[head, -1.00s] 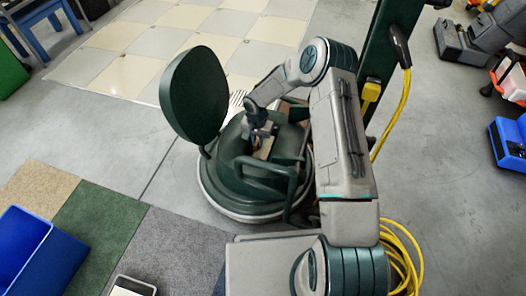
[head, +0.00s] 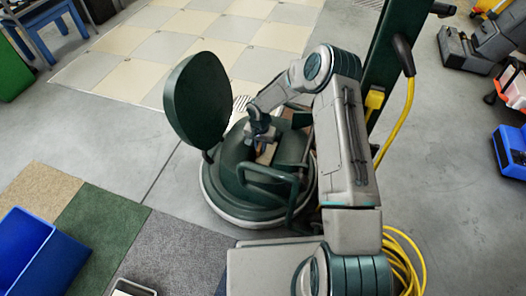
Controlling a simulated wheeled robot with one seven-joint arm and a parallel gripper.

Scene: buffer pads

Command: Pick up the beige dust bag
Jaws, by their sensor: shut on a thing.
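The beige dust bag (head: 267,153) shows as a small tan patch inside the opening of a dark green round floor machine (head: 236,180). The machine's round lid (head: 197,99) stands open to the left. My gripper (head: 262,142) reaches down into the opening from above and is shut on the upper part of the bag. The fingertips are small and partly hidden, and most of the bag is hidden by the machine's body and handle bars.
A dark green handle post (head: 388,60) with a yellow cable (head: 396,125) rises at the right of the machine. A blue bin (head: 30,255) stands at lower left on carpet tiles. A blue case (head: 511,150) lies at far right. Grey floor is clear left of the machine.

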